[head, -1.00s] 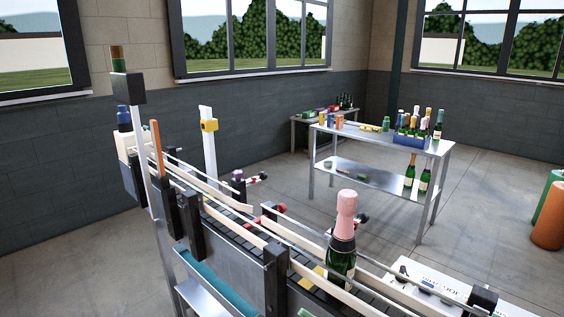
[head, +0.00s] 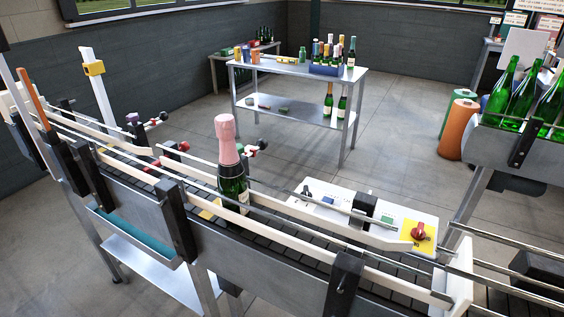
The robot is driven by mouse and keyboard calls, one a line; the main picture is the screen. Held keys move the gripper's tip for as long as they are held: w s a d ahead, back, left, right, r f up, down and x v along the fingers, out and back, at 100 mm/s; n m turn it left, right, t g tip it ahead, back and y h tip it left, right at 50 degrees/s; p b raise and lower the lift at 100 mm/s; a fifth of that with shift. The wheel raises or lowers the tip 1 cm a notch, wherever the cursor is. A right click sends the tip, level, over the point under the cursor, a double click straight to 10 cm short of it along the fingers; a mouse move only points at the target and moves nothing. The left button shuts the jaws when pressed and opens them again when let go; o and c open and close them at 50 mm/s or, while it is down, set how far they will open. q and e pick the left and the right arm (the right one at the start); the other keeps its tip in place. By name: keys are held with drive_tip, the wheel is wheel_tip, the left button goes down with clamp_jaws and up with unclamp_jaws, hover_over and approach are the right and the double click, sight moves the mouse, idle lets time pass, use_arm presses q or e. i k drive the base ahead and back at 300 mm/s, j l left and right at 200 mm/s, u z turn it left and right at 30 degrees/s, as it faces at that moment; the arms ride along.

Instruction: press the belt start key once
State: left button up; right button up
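A white control panel (head: 345,213) lies beyond the conveyor belt (head: 285,240), right of the middle. It carries a black knob (head: 307,191), a small blue display or key (head: 328,200), a small green key (head: 388,218) and a red knob (head: 419,231) on a yellow plate. A black rail block (head: 364,205) hides part of the panel. The lettering is too small to read, so I cannot tell for sure which is the belt start key. Neither of my grippers is in view.
A green bottle with a pink foil (head: 231,165) stands upright on the belt between guide rails. Green bottles (head: 523,95) stand in a metal holder at right. A steel table (head: 300,70) with bottles stands behind. Orange and green cylinders (head: 456,130) stand on the floor.

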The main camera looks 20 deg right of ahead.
sight(383, 220)
drive_tip(key=z, duration=1.2)
drive_tip(key=k+l, duration=0.1)
drive_tip(key=k+l+u, duration=0.05)
drive_tip(key=k, duration=0.05)
